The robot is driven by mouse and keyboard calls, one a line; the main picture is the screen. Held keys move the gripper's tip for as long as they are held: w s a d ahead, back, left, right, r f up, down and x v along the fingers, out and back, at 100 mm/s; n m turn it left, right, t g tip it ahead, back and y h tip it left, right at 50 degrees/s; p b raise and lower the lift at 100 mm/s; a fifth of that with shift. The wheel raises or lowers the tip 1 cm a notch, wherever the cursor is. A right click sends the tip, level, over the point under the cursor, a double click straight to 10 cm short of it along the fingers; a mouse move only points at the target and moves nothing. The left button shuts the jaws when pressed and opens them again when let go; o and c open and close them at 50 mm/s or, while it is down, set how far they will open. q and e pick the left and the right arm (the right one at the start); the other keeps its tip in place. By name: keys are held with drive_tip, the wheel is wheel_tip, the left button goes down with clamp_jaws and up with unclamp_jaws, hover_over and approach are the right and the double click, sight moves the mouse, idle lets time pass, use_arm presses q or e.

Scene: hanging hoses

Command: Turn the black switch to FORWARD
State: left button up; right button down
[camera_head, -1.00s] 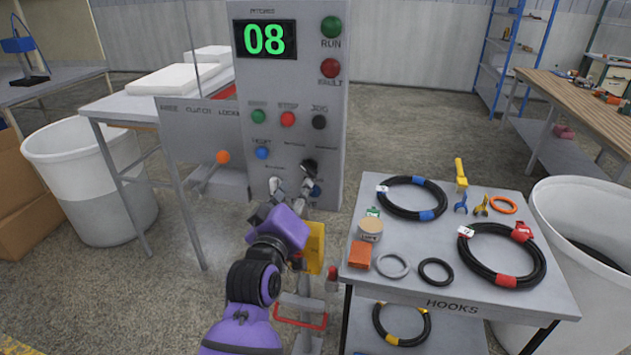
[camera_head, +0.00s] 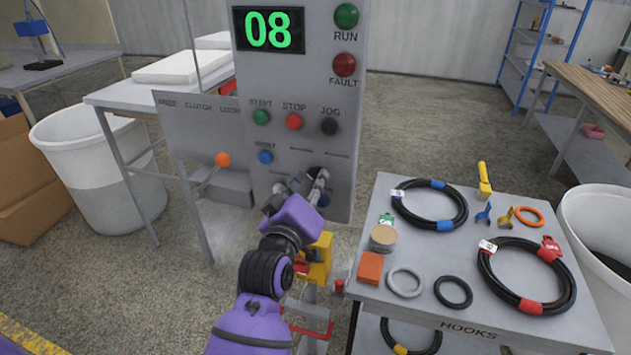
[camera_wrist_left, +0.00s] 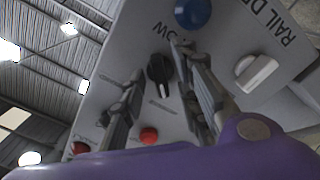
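The black switch (camera_wrist_left: 159,69) is a round dark knob with a pale pointer line on the grey control panel, seen in the left wrist view. In the head view only a dark part of it (camera_head: 316,173) shows behind my fingers. My left gripper (camera_head: 300,181) is in front of the lower panel. In the wrist view its two fingers (camera_wrist_left: 160,66) are spread, one on each side of the knob. I cannot tell whether either finger touches it. The FORWARD label cannot be made out. My right gripper is not in view.
A blue button (camera_wrist_left: 192,13) and a white switch (camera_wrist_left: 256,73) are near the fingers. The green START (camera_head: 261,117), red STOP (camera_head: 293,121) and black JOG (camera_head: 329,126) buttons are above. An orange-knobbed lever (camera_head: 222,159) is left; a hose table (camera_head: 470,318) is right.

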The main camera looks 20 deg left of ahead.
use_arm(q)
drive_tip(key=shift+s, duration=0.15)
drive_tip(key=shift+c, duration=0.3)
drive_tip(key=shift+s+r, duration=0.1)
drive_tip(key=shift+c, duration=1.3)
clamp_jaws()
drive_tip(key=shift+m, duration=4.3)
drive_tip(key=shift+r, duration=0.1)
